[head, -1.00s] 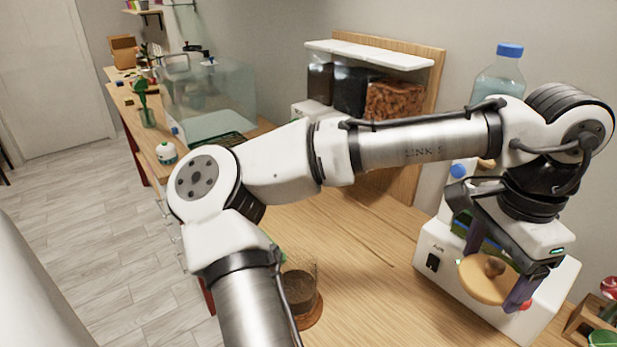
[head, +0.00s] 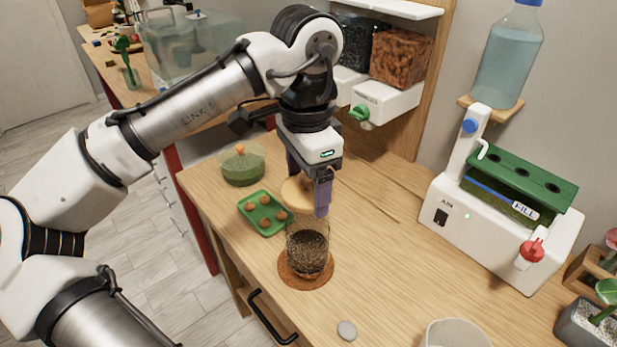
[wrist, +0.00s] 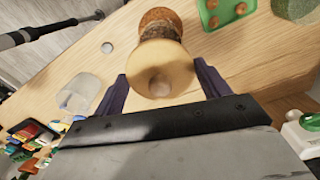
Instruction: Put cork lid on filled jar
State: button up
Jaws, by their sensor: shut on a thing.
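The cork lid (head: 296,191) is a pale round disc with a darker knob, held between the purple fingers of my gripper (head: 306,190). In the wrist view the lid (wrist: 172,75) lies between both fingertips of my gripper (wrist: 160,85), its knob toward the camera. The glass jar (head: 308,250) stands upright on a round cork mat (head: 322,279), with dark granular fill inside. The lid is above the jar's mouth in the head view; whether it touches the rim I cannot tell. In the wrist view the lid partly covers the jar (wrist: 158,30).
A green tray (head: 249,214) with several small brown balls is just left of the jar. A green round container (head: 241,170) stands behind it. A grey pebble (head: 347,330) and a whitish cup (head: 456,334) are in front. A white FILL machine (head: 480,225) stands right.

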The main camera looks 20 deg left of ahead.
notch_tip(320, 180, down, 4)
jog(key=b, duration=0.3)
jog(key=shift+r, duration=0.25)
jog(key=shift+f+b, duration=0.55)
jog(key=shift+f, duration=0.5)
jog(key=shift+p, duration=0.65)
jog(key=shift+f+p, duration=0.15)
jog(key=shift+p, duration=0.35)
dwell(1.5)
jog(key=o, duration=1)
